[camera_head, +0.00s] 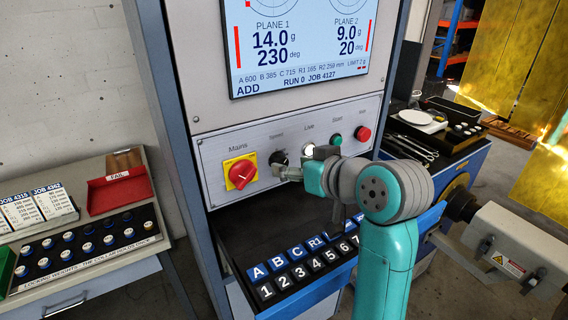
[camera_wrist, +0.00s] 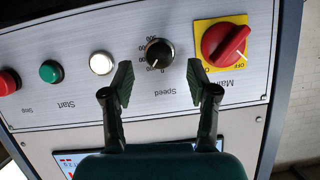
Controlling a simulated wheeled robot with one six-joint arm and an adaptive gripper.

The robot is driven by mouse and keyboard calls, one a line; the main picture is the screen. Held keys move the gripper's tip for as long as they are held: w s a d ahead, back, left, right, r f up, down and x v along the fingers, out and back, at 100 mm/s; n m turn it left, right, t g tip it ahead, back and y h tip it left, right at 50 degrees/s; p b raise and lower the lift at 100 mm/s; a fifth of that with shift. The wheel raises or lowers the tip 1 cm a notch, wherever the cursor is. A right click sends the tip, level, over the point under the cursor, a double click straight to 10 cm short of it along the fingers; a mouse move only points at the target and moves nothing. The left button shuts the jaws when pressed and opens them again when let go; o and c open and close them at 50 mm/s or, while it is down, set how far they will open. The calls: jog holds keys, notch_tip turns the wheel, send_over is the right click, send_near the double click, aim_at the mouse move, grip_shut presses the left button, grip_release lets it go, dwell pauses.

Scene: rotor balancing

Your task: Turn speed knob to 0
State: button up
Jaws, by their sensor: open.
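The black speed knob (camera_wrist: 159,53) sits on the grey control panel, with a dial scale around it and the label "Speed", upside down in the wrist view. It also shows in the head view (camera_head: 278,158), close to my gripper. My gripper (camera_wrist: 160,82) is open, its two dark fingers apart with nothing between them. In the wrist view the fingertips are just short of the knob, one on each side of its line. In the head view my gripper (camera_head: 288,173) is in front of the panel beside the knob. The knob's exact setting is too small to read.
A red mains switch (camera_wrist: 224,42) on a yellow plate is beside the knob. A white lamp (camera_wrist: 102,62), a green start button (camera_wrist: 50,71) and a red stop button (camera_wrist: 8,82) are on the other side. A keyboard drawer (camera_head: 300,262) juts out below the panel.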

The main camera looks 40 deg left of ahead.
aim_at(280, 162)
jog(key=shift+x, duration=1.95)
grip_shut()
